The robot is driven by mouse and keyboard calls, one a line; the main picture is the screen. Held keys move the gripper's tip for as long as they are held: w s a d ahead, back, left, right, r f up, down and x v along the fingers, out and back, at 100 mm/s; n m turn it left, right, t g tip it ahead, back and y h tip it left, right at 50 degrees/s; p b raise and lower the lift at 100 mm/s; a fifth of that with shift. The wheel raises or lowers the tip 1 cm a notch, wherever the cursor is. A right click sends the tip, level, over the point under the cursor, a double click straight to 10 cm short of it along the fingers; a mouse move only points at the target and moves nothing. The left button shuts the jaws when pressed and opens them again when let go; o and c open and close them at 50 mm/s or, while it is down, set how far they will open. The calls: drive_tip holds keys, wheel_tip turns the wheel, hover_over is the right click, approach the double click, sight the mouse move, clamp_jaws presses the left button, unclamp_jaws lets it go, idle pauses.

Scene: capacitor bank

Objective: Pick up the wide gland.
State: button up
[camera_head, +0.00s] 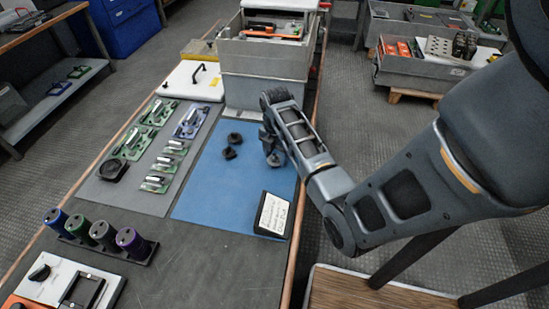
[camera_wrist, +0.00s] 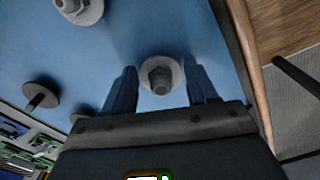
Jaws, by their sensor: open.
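Several dark glands stand or lie on the blue mat (camera_head: 207,199). In the wrist view one gland (camera_wrist: 161,75) with a round flange and a hex top sits between my open fingers (camera_wrist: 162,84), apart from both. Another gland (camera_wrist: 82,8) is at the top edge, cut off by the frame. A third gland (camera_wrist: 40,96) with a broad disc and a thin stem lies at the left. A smaller one is partly hidden by my gripper. In the head view, two glands (camera_head: 235,138) (camera_head: 229,153) lie left of my gripper (camera_head: 271,146). I cannot tell for sure which is the wide one.
A black box with a white label (camera_head: 273,214) stands at the mat's near right corner. A grey bin (camera_head: 262,57) stands behind the mat. Green circuit boards (camera_head: 133,142) lie on a grey mat at left. The bench's wooden edge (camera_wrist: 246,60) runs close on the right.

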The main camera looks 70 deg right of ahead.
sight(276, 153)
drive_tip(key=shift+f, duration=0.15)
drive_tip(key=c, duration=0.6)
drive_tip(key=shift+c, duration=0.2)
wheel_tip(276, 153, up, 4)
drive_tip(key=shift+d+r, duration=0.1)
drive_tip(key=shift+r, duration=0.1)
drive_tip(key=s+d+r+b, duration=0.2)
drive_tip(key=s+d+r, duration=0.4)
drive_tip(key=s, duration=0.3)
drive_tip(key=shift+d+r, duration=0.35)
drive_tip(key=shift+d, duration=0.4)
